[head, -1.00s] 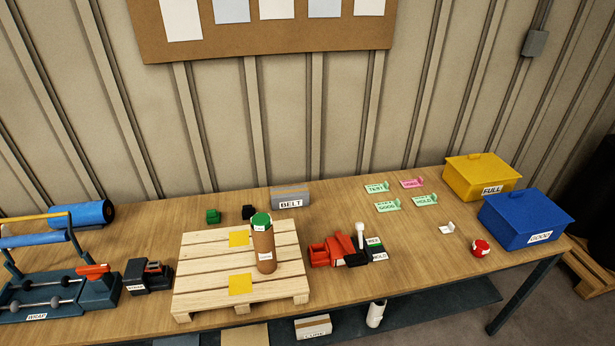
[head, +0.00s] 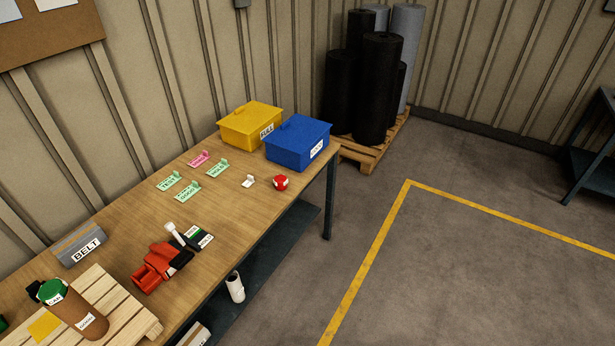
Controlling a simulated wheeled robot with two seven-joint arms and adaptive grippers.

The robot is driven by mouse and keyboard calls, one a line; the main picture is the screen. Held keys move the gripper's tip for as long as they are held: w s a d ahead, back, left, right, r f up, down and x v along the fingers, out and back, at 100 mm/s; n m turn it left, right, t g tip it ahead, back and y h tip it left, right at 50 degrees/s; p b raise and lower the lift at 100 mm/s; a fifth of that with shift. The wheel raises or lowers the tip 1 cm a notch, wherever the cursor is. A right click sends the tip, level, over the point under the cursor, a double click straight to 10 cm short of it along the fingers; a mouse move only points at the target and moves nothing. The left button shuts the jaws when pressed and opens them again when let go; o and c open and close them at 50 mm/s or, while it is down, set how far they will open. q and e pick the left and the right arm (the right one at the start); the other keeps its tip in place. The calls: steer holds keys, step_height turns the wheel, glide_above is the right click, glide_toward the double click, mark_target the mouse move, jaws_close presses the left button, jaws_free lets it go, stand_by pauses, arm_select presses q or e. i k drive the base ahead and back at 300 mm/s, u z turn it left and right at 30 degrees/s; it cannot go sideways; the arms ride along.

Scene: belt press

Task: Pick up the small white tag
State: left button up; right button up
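The small white tag (head: 248,181) lies on the wooden bench top in the head view, left of a round red object (head: 280,183) and in front of the blue box (head: 297,142). It has a small raised part. Nothing covers it. Neither of my grippers shows in the head view.
Green tags, one of them (head: 218,168), and a pink tag (head: 199,159) lie left of the white tag. A yellow box (head: 250,125) stands behind. A red tool (head: 160,267) and a pallet (head: 110,300) are nearer. Open floor (head: 450,270) lies right of the bench.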

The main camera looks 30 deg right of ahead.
mark_target(250, 181)
steer(key=z, duration=0.3)
steer(key=k, duration=0.35)
steer(key=z, duration=1.1)
steer(key=i, duration=1.15)
steer(key=z, duration=0.1)
